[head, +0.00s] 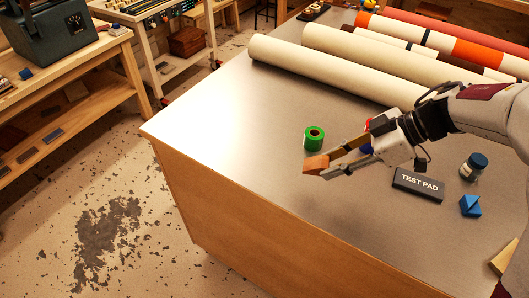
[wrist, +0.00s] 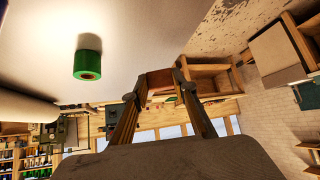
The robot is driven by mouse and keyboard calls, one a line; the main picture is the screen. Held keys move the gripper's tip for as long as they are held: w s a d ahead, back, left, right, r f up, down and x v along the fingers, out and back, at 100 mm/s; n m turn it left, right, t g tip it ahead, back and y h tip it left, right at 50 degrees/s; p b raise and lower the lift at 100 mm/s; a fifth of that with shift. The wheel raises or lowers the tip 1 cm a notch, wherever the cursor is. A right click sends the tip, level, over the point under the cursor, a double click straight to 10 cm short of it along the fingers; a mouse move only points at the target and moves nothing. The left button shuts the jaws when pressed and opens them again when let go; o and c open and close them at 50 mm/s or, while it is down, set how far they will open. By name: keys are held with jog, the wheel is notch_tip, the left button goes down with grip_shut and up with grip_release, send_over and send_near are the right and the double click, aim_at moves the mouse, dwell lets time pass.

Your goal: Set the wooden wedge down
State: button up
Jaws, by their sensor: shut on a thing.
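The wooden wedge (head: 315,164) is an orange-brown block at the tips of my gripper (head: 325,168) in the head view. My gripper is shut on it. The wedge also shows between the two fingertips (wrist: 160,83) in the wrist view. It is over the grey metal tabletop (head: 235,125), near the front edge; the gap beneath it, if any, is hard to judge. Its underside is hidden.
A green roll (head: 313,138) stands just behind the wedge. A red item (head: 367,125) is partly hidden behind my gripper. A black test pad (head: 418,184), a dark-capped jar (head: 473,166) and a blue block (head: 470,206) lie to the right. Large rolls (head: 335,70) lie behind. The left tabletop is clear.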

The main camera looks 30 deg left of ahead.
jog(key=s+a, duration=0.2)
jog(key=a, duration=1.2)
jog(key=w+m+t, duration=0.1)
jog(key=w+a+r+m+t, duration=0.1)
jog(key=w+m, duration=0.1)
jog(key=w+a+r+m+t, duration=0.1)
jog(key=shift+w+a+y, duration=0.15)
jog(key=shift+w+y, duration=0.15)
jog(key=shift+w, duration=0.05)
jog(key=shift+f, duration=0.1)
jog(key=shift+f, duration=3.1)
jog(key=shift+f, duration=1.85)
jog(key=shift+f, duration=0.15)
